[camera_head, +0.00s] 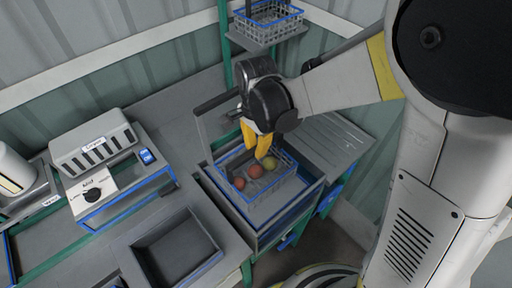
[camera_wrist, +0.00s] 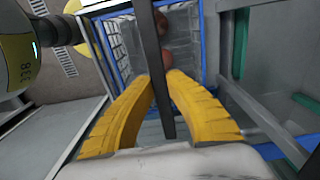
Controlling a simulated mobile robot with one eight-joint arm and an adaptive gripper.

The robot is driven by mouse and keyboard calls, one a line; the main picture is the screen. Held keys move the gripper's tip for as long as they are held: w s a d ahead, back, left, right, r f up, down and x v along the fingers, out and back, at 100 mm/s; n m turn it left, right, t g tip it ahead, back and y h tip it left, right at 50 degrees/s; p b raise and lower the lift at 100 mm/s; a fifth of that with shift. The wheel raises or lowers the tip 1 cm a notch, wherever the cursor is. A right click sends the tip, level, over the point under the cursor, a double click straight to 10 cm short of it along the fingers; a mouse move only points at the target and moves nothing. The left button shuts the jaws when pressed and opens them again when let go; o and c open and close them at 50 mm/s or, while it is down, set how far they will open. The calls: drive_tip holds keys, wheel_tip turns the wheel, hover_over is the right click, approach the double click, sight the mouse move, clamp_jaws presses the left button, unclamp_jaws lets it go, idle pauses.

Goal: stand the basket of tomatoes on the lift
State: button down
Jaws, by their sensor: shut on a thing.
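The basket of tomatoes (camera_head: 289,160) is a grey mesh basket with a blue rim. It is within the open top of a grey box; I cannot tell whether it touches the box floor. My gripper (camera_head: 258,150) is above the basket, yellow fingers pointing down. In the wrist view the fingers (camera_wrist: 162,82) are closed around the dark handle bar (camera_wrist: 161,60), with the basket wall (camera_wrist: 121,48) beyond. A green-framed stand with a grey platform (camera_head: 238,39), possibly the lift, is at the back.
Another blue-rimmed basket (camera_head: 254,27) stands on that platform. The grey box (camera_head: 262,232) has a raised lid beside my gripper. A ribbed grey shelf (camera_head: 335,142) lies to its right. An empty dark tray (camera_head: 178,249) and a labelled device (camera_head: 92,147) are on the left.

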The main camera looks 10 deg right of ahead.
drive_tip(key=shift+f+b, duration=0.5)
drive_tip(key=shift+f, duration=0.05)
idle(0.4)
drive_tip(key=c, duration=1.4)
unclamp_jaws()
drive_tip(key=c, duration=0.4)
drive_tip(key=shift+o, duration=0.2)
drive_tip(key=shift+r+p, duration=2.5)
drive_tip(key=shift+r, duration=1.05)
drive_tip(key=shift+f, duration=0.1)
